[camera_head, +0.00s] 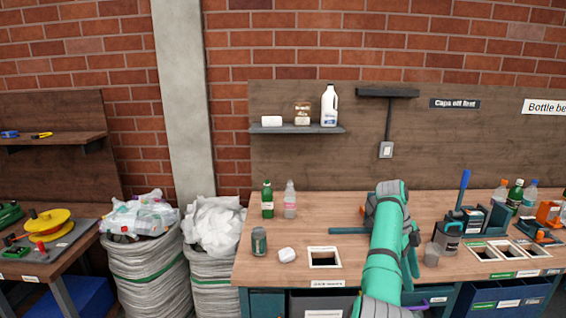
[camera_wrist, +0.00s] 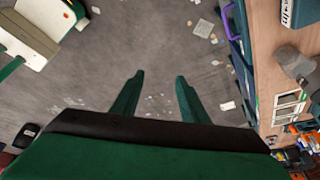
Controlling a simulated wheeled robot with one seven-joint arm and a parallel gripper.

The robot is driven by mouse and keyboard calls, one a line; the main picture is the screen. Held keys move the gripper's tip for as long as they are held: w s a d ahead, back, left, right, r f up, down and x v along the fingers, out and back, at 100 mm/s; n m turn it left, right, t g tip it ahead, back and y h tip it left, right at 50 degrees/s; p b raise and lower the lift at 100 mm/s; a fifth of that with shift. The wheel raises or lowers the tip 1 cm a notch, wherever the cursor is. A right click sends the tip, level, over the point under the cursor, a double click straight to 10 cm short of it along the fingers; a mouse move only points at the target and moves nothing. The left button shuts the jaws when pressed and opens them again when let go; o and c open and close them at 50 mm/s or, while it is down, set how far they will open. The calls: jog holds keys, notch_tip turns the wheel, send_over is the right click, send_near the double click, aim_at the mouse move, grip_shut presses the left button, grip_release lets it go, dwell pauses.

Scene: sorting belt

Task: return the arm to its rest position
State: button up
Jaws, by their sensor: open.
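My arm, teal, rises from the bottom of the head view and reaches over the bench, its elbow near the bench's middle. My gripper (camera_wrist: 152,85) shows in the wrist view with its two green fingers apart and nothing between them. It points down at the grey floor (camera_wrist: 150,50), in front of the bench edge. In the head view the gripper itself cannot be made out.
The wooden bench (camera_head: 310,225) carries a green bottle (camera_head: 267,200), a clear bottle (camera_head: 290,200), a dark can (camera_head: 259,241) and a white item (camera_head: 287,255). A square opening (camera_head: 324,258) is left of my arm. Full sacks (camera_head: 150,270) stand left. Litter lies on the floor.

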jog(key=a+f+n+t+h, duration=0.1)
jog(key=a+f+n+t, duration=0.2)
jog(key=f, duration=1.3)
jog(key=a+f+n+t, duration=0.1)
jog(key=a+f+n, duration=0.25)
jog(key=f, duration=1.25)
jog(key=s+a+f+n+t, duration=0.35)
jog(key=s+a+f, duration=0.25)
jog(key=s+f, duration=0.2)
jog(key=s+a+f+n+t, duration=0.2)
jog(key=s+a+f+n, duration=0.2)
jog(key=s+a+f, duration=0.4)
jog(key=s+a+r+n+t+y, duration=0.1)
jog(key=s+a+r+n+t, duration=0.3)
jog(key=s, duration=0.6)
jog(key=s+a+r+n+y, duration=0.1)
jog(key=s+a+n+y, duration=0.15)
jog(key=s+a, duration=0.55)
jog(key=s+a+r+n+t, duration=0.2)
jog(key=s+r, duration=0.7)
jog(key=r, duration=0.4)
jog(key=s+a+r+n+t+y, duration=0.1)
jog(key=s+a+r+n+t, duration=0.1)
jog(key=s+r, duration=0.8)
notch_tip(320, 180, up, 3)
jog(key=shift+a+r+n+t, duration=0.15)
jog(key=shift+a+n+t, duration=0.25)
jog(key=shift+n, duration=0.45)
jog(key=shift+c, duration=1.1)
